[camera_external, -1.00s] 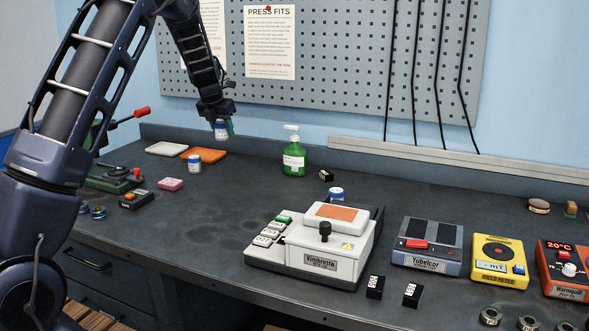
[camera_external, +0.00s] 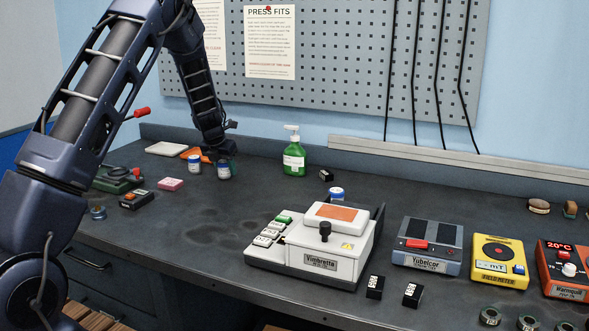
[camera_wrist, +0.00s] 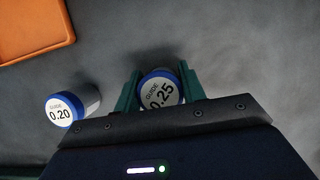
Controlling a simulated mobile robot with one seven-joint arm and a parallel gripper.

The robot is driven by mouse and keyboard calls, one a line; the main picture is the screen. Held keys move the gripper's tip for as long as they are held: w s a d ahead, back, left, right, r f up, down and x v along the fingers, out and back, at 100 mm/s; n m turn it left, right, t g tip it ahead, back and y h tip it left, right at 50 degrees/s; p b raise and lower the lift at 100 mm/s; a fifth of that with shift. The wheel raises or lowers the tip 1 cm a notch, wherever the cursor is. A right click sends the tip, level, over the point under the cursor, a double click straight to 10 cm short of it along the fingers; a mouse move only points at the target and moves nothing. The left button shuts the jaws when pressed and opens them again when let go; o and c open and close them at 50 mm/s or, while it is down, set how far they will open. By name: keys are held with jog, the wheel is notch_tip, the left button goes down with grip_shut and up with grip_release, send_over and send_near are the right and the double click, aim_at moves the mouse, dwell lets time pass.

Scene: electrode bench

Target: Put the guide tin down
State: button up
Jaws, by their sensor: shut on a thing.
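The guide tin (camera_wrist: 160,91) has a blue rim and a white lid marked "GUIDE 0.25" in the wrist view. My gripper (camera_wrist: 160,88) is shut on it, with a green finger on each side. In the external view, the held tin (camera_external: 224,172) is at or very near the bench top, upright, to the right of another tin; I cannot tell whether it touches the bench. That other tin (camera_wrist: 66,108), marked "GUIDE 0.20", stands apart to the left of my gripper. It also shows in the external view (camera_external: 195,164).
An orange tray (camera_wrist: 30,28) lies beyond the 0.20 tin. A green pump bottle (camera_external: 294,158) stands to the right. A pink block (camera_external: 170,184) is to the left. Dark bench (camera_external: 205,215) before the tins is clear.

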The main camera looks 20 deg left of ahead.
jog(key=shift+f, duration=0.1)
jog(key=o, duration=1.1)
jog(key=shift+c, duration=0.2)
